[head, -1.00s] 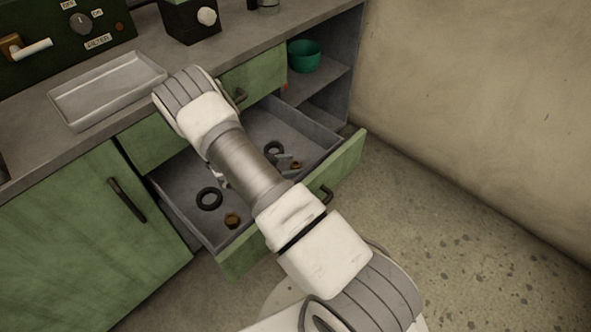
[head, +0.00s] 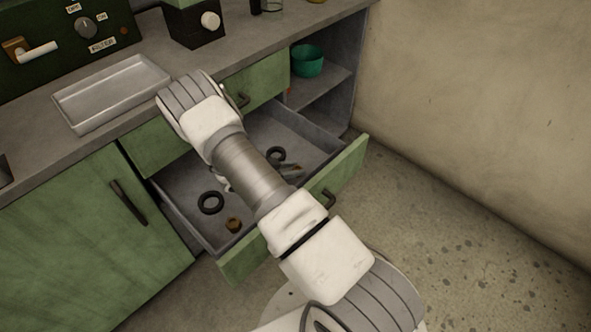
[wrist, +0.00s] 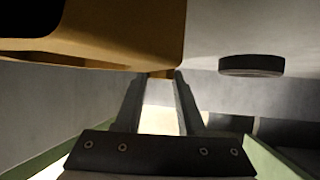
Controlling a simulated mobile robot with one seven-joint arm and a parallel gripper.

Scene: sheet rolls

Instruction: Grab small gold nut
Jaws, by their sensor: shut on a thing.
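My gripper (head: 291,171) is low in the open drawer (head: 178,207), partly hidden by my arm in the head view. In the wrist view its two fingers (wrist: 160,76) close in on a small gold nut (wrist: 160,74), of which only a sliver shows between the tips. In the head view just a small brownish bit shows at the fingertips. A larger-looking gold nut (wrist: 130,35) with a dark hole fills the upper left of the wrist view, close to the camera. A brown-gold nut (head: 234,225) lies in the drawer's near left part.
Black rings lie in the drawer, one at left (head: 210,202) and one near the gripper (head: 275,153); a dark ring also shows in the wrist view (wrist: 251,66). The drawer's green front (head: 345,165) and grey walls enclose the gripper. A metal tray (head: 112,92) sits on the counter.

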